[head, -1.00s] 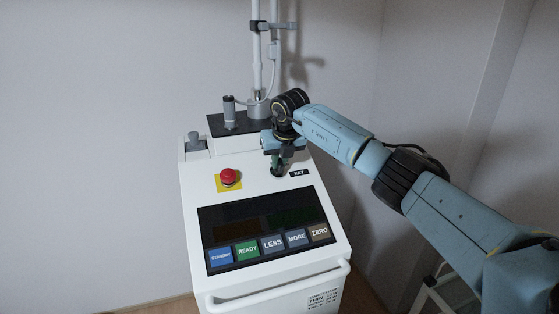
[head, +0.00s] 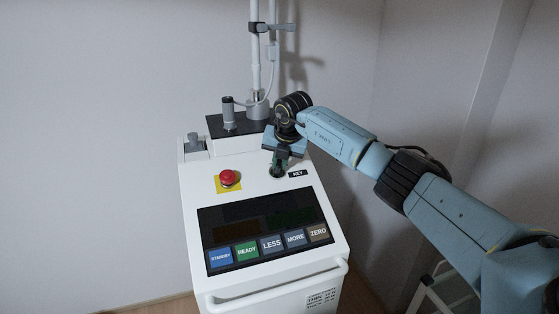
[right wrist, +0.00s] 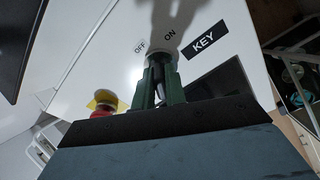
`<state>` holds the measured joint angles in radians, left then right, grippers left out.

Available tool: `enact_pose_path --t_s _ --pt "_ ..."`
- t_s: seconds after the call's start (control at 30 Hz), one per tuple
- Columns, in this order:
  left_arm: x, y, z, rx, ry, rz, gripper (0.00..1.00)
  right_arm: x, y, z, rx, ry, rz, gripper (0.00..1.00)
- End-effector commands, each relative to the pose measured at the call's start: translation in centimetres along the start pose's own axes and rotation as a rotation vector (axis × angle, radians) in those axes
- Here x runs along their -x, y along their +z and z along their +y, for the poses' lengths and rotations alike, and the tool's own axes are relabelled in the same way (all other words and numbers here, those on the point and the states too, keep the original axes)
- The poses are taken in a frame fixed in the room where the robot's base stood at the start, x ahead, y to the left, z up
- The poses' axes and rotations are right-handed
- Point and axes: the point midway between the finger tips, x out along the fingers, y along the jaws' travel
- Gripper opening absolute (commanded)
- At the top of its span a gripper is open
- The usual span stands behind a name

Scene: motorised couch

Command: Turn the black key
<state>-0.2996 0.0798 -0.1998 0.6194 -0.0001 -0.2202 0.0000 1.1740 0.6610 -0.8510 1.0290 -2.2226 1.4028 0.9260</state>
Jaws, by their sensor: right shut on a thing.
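My right gripper (head: 277,170) reaches down to the top panel of the white machine, just left of the KEY label (head: 298,173). In the right wrist view, its green fingers (right wrist: 160,68) are shut at the key switch, beside the OFF and ON marks. The black key is between the fingertips and mostly hidden by them, so its exact angle cannot be told. The KEY label also shows in the right wrist view (right wrist: 204,39). My left gripper is not in view.
A red emergency button (head: 228,177) on a yellow plate sits left of the key. Below is a dark display with a row of labelled buttons (head: 271,244). A pole (head: 257,60) rises behind the machine, close to my right wrist.

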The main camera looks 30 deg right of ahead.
Motion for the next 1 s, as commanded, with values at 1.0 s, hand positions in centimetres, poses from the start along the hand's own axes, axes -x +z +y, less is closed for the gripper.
enact_pose_path --t_s 1.0 --pt "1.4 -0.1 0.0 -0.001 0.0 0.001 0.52 0.0 -0.2 -0.3 -0.462 0.03 0.003 0.0"
